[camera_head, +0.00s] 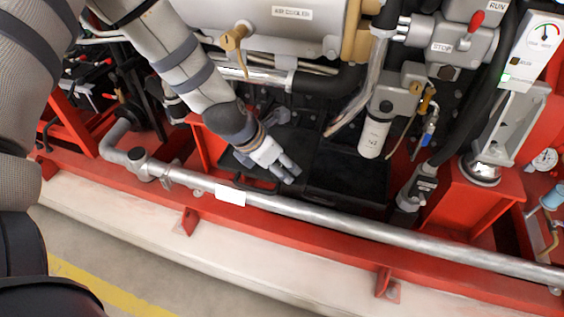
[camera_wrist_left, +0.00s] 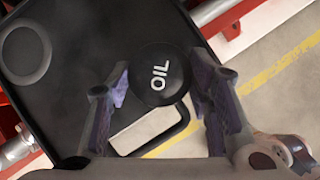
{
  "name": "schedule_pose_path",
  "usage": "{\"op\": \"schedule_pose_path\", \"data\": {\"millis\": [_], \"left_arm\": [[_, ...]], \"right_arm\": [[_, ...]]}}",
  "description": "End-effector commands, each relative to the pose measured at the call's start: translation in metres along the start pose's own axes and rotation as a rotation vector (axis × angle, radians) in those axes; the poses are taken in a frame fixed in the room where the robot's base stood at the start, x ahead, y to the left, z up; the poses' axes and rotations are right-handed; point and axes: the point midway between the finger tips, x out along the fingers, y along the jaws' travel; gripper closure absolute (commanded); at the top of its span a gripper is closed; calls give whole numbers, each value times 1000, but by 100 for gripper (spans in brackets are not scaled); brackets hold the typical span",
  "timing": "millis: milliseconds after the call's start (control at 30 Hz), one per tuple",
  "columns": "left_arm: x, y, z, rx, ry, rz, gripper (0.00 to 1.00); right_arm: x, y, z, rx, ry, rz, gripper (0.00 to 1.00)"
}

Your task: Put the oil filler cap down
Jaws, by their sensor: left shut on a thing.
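The oil filler cap (camera_wrist_left: 160,75) is a round black cap marked OIL in white, between the fingers of my left gripper (camera_wrist_left: 161,82) in the left wrist view. The gripper is shut on it. In the head view my left gripper (camera_head: 288,172) reaches down over a black tray (camera_head: 345,178), and I cannot make out the cap there. The tray also shows behind the cap in the left wrist view (camera_wrist_left: 70,95), with a round recess and a handle opening. I cannot tell whether the cap touches the tray. My right gripper is not in view.
A silver pipe (camera_head: 330,221) runs along the red frame in front of the tray. A white filter cylinder (camera_head: 373,138) and a black hose (camera_head: 470,110) stand behind and to the right. A grey tank (camera_head: 265,22) is above. The tray's right part is clear.

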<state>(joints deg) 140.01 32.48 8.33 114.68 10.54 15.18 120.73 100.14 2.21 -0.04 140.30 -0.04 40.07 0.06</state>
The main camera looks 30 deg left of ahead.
Motion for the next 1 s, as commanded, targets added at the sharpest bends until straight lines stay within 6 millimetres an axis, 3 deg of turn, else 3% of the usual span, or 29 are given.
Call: {"op": "schedule_pose_path", "data": {"millis": [167, 200, 267, 633, 1000], "left_arm": [[0, 0, -1, 1, 1, -1, 100], [1, 0, -1, 1, 0, -1, 49], [0, 0, 0, 1, 0, -1, 35], [-7, 0, 3, 1, -4, 1, 33], [-105, 0, 8, 4, -21, 7, 33]], "right_arm": [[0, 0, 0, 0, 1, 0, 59], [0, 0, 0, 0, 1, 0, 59], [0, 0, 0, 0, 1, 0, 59], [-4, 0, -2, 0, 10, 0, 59], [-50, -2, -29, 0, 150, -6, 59]]}}
